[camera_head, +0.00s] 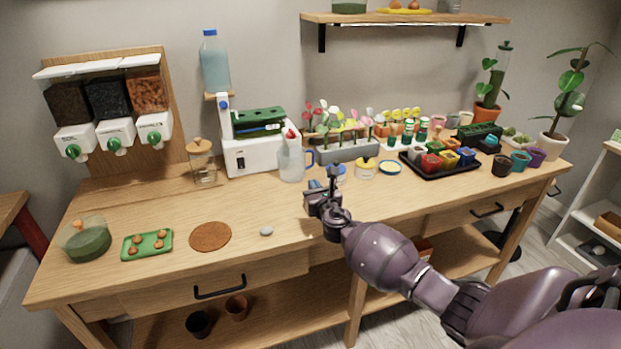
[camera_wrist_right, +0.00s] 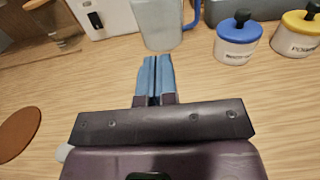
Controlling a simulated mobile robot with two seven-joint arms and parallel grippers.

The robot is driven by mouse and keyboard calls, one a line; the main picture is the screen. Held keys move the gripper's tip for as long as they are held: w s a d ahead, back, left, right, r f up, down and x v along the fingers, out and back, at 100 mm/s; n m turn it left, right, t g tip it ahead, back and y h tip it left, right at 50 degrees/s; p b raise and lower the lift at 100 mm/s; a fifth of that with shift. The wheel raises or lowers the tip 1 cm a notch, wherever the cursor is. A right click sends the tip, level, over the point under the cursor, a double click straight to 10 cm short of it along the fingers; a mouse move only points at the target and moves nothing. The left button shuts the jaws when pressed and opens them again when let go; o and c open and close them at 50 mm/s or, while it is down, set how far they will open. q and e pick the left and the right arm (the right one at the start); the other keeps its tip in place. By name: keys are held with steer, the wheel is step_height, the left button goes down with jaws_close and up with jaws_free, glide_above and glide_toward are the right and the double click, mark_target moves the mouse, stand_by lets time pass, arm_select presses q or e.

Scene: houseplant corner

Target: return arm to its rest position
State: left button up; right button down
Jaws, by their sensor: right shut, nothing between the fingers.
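My right gripper (camera_head: 316,184) is over the middle of the wooden table (camera_head: 190,210) in the head view, its arm reaching in from the lower right. In the right wrist view its two blue fingers (camera_wrist_right: 155,80) are together with nothing between them. They point toward a clear pitcher with a blue handle (camera_wrist_right: 158,22), which stands beyond the fingertips. The pitcher also shows in the head view (camera_head: 291,162). My left gripper does not show in either view.
A blue-lidded jar (camera_wrist_right: 237,40) and a yellow-lidded jar (camera_wrist_right: 296,34) stand right of the fingers. A grey stone (camera_head: 266,231) and a brown round mat (camera_head: 210,237) lie left of the gripper. A black tray (camera_head: 418,168) of colored pots stands to the right.

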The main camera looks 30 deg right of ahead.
steer(key=shift+s+a, duration=0.15)
steer(key=shift+s, duration=0.4)
steer(key=m, duration=0.2)
steer(key=shift+m, duration=0.3)
steer(key=shift+w+a+r+m, duration=0.1)
steer(key=shift+a+m, duration=0.05)
steer(key=shift+m, duration=0.4)
steer(key=shift+a+r+m, duration=0.1)
steer(key=shift+a+m, duration=0.05)
steer(key=shift+m, duration=0.4)
steer(key=s+a+f+m+g+y, duration=0.2)
steer(key=s+a+f+m+y, duration=0.2)
steer(key=s+a+m, duration=1)
steer(key=s+f+m+g, duration=0.2)
steer(key=s+f+m, duration=0.4)
steer(key=s, duration=0.5)
steer(key=s+f+m+g, duration=0.2)
steer(key=s+f+m, duration=0.4)
steer(key=s, duration=0.6)
steer(key=shift+d+f+m, duration=0.25)
steer(key=shift+m, duration=0.55)
